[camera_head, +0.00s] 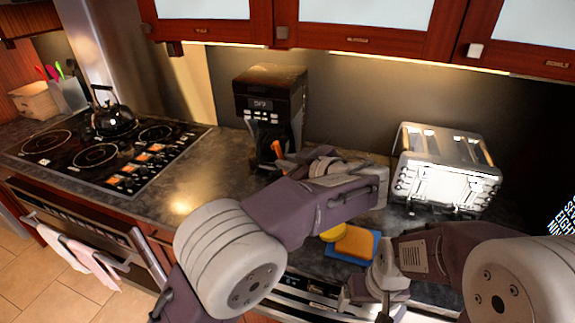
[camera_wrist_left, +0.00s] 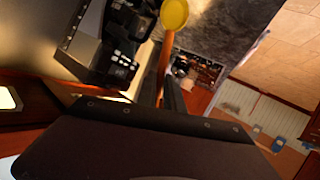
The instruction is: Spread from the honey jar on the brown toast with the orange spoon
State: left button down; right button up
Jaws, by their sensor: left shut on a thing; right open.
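My left gripper (camera_head: 287,166) is shut on the orange spoon (camera_head: 277,150) in front of the coffee maker, above the counter. In the left wrist view the spoon's orange handle (camera_wrist_left: 166,55) runs up from the fingers to a round yellow end (camera_wrist_left: 174,14). I cannot tell whether the yellow is honey. The brown toast (camera_head: 356,241) lies on a blue square plate (camera_head: 335,254) near the counter's front edge. A yellow round thing (camera_head: 333,232), perhaps the honey jar, is left of the toast, partly hidden by my left arm. My right gripper (camera_head: 366,298) is open and empty, just in front of the plate.
A black coffee maker (camera_head: 270,95) stands at the back, close to my left gripper. A silver toaster (camera_head: 447,168) stands to the right. A stove with a kettle (camera_head: 112,118) is on the left. Cabinets (camera_head: 350,25) hang above. The counter beside the stove (camera_head: 195,185) is clear.

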dwell(0.3)
pick_arm(q)
notch_tip(320, 180, down, 8)
jog(key=b, duration=0.1)
jog(key=shift+f, duration=0.2)
notch_tip(320, 180, up, 8)
jog(key=r+p, duration=0.1)
notch_tip(320, 180, down, 12)
jog(key=shift+p, duration=0.3)
dwell(0.4)
